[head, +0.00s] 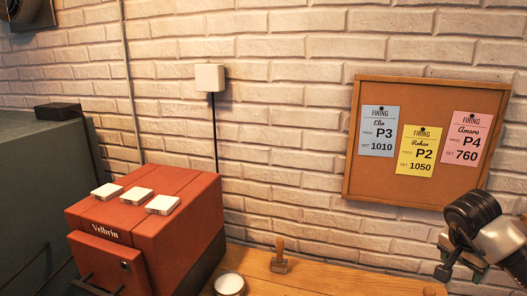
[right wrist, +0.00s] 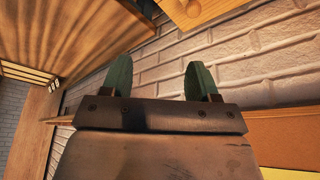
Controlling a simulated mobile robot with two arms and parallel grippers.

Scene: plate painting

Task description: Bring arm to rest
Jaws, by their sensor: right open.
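My right gripper (head: 460,270) is at the right edge of the head view, in front of the brick wall and below the cork board. In the right wrist view its two green fingers (right wrist: 159,80) stand apart with nothing between them. The gripper touches nothing that I can see. My left gripper is in neither view.
A red Velbrin kiln (head: 150,225) stands at the left with three white tiles on top. A wooden stamp (head: 279,258) and a round white-topped object (head: 229,285) are on the wooden table (head: 330,284). A cork board (head: 401,188) with three firing cards hangs on the wall.

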